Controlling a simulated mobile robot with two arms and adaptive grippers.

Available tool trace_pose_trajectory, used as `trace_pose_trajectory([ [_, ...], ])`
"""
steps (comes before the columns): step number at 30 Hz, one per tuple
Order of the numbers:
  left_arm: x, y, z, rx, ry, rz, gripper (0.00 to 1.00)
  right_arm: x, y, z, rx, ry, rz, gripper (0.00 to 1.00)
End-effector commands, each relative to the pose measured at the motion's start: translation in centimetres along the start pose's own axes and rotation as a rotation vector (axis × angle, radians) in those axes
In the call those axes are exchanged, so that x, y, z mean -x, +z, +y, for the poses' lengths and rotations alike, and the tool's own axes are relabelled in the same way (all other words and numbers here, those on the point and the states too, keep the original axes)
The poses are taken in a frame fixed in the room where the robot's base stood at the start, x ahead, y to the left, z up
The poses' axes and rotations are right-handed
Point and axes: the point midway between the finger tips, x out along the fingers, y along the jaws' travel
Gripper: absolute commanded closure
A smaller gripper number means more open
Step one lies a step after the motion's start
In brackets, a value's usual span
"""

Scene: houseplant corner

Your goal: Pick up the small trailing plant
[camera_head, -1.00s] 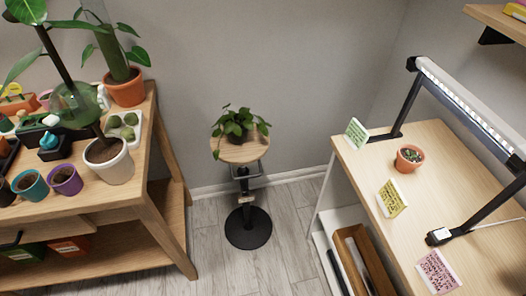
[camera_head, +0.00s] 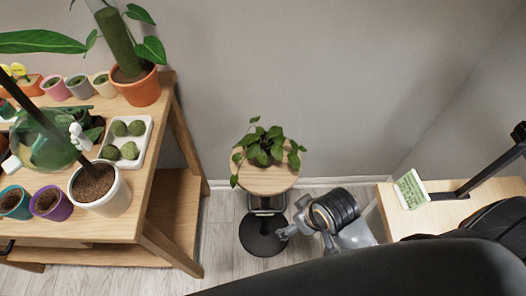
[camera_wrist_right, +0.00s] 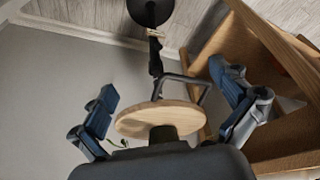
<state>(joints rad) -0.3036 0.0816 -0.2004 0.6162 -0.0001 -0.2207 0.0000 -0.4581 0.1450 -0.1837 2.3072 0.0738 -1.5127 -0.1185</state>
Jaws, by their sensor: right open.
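The small trailing plant (camera_head: 264,150), with dark green leaves hanging over the edge, stands on the round wooden top of a stool (camera_head: 268,182). Its pot is mostly hidden by leaves in the head view. My right gripper (camera_head: 291,222) is in front of the stool, to the lower right of the plant and apart from it. In the right wrist view, which looks upside down, my right gripper (camera_wrist_right: 164,84) is open and empty, with the stool top (camera_wrist_right: 135,124) between and beyond its blue fingers. A dark pot and few leaves (camera_wrist_right: 119,144) show there, mostly hidden. My left gripper is not in view.
A wooden plant bench (camera_head: 160,225) with several pots stands left of the stool, with a white pot (camera_head: 112,195) near its edge. A desk (camera_head: 440,218) with a green-white card (camera_head: 411,188) and dark lamp stand is at right. The wall is close behind the stool.

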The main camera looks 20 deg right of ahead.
Motion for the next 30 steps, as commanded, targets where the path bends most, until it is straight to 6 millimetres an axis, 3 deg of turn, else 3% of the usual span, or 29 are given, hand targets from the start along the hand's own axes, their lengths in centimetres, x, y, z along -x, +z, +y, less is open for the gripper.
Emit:
trace_pose_trajectory([
  [1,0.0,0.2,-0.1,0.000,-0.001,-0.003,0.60,1.0,-1.9,-0.5,0.080,-0.021,0.029,0.00],
  [5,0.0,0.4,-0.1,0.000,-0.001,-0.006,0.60,1.8,-4.7,-2.2,0.276,-0.079,0.057,0.00],
  [14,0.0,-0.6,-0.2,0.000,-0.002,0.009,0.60,2.0,-10.9,-5.1,0.801,-0.176,0.105,0.00],
  [18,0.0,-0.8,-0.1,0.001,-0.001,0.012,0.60,2.1,-14.4,-5.5,1.160,-0.210,0.103,0.00],
  [24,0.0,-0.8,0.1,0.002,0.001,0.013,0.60,3.3,-19.4,-2.5,1.752,-0.255,0.013,0.00],
  [30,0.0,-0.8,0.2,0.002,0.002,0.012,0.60,6.1,-22.9,2.3,2.119,-0.320,-0.100,0.00],
])
